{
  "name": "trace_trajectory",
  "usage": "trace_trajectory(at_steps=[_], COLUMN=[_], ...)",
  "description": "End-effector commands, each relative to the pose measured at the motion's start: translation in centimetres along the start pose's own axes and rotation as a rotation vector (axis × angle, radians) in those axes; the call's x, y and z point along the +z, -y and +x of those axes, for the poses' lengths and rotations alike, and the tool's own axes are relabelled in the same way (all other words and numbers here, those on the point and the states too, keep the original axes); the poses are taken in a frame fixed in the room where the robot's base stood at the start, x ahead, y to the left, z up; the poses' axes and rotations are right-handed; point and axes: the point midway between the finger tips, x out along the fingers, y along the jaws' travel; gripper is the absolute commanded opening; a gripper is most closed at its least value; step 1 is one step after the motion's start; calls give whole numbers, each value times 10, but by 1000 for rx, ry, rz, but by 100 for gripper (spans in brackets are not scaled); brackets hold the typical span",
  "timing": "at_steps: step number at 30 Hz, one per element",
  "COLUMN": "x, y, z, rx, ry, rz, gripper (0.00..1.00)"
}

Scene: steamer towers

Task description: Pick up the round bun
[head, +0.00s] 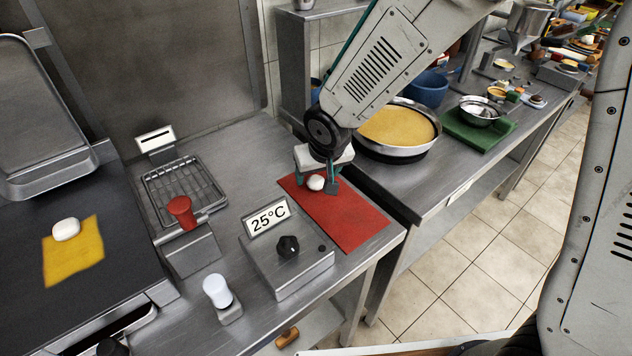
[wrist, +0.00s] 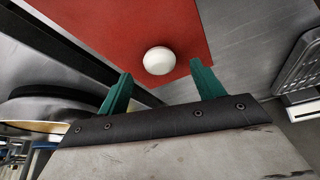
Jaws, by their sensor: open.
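A small round white bun (head: 316,183) lies on the red mat (head: 352,222) on the steel counter. It also shows in the wrist view (wrist: 159,60), on the red mat (wrist: 110,25), just beyond the green fingertips and roughly midway between them. My gripper (head: 322,186) is open with nothing in it, low over the mat at the bun; in the wrist view its two green fingers (wrist: 159,78) point toward the bun. I cannot tell whether either finger touches it. Another white bun (head: 66,229) lies on a yellow cloth (head: 73,262) at the left.
A control box with a 25°C sign (head: 289,262) stands in front of the mat. A large pan (head: 402,157) stands behind my gripper. The front part of the red mat is clear.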

Motion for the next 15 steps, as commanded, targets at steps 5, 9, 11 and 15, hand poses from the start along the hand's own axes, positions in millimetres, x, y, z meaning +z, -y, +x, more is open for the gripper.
trace_trajectory(at_steps=[5, 9, 11, 15], x=[0, 0, 0, 0], y=[1, 1, 1, 1], z=[22, 26, 25, 25], rx=[0, 0, 0, 0], ry=[1, 0, 0, 0], rz=[0, 0, 0, 0], gripper=[67, 67, 67, 53])
